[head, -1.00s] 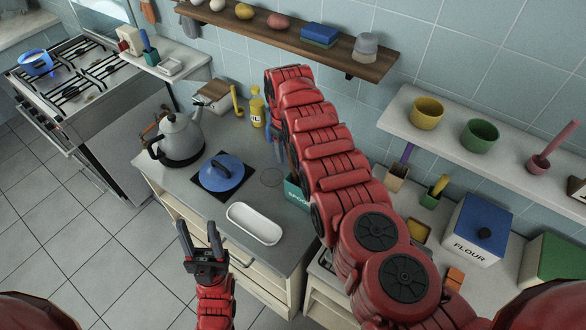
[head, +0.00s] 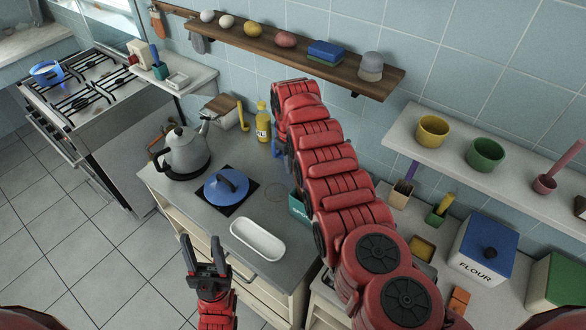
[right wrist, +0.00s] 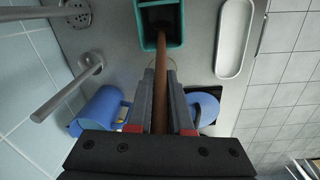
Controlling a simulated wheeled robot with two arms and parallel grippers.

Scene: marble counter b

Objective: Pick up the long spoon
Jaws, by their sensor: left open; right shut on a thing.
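The long spoon shows as a brown handle (right wrist: 176,46) in the right wrist view. My right gripper (right wrist: 160,76) is shut on this handle. The far end of the handle reaches into or over a teal box (right wrist: 161,42); its spoon end cannot be made out. In the head view the teal box (head: 298,209), with partly covered lettering, shows beside my red right arm. That arm hides the spoon, and my right gripper (head: 277,147) is mostly hidden there. My left gripper (head: 202,243) is open and empty, in front of the counter's near edge.
A white dish (head: 258,239), a blue lid (head: 227,185) and a grey kettle (head: 183,154) stand on the grey counter. A yellow bottle (head: 263,122) is near the wall. A blue cylinder (right wrist: 97,110) and a grey rod (right wrist: 66,92) are near the gripper in the wrist view.

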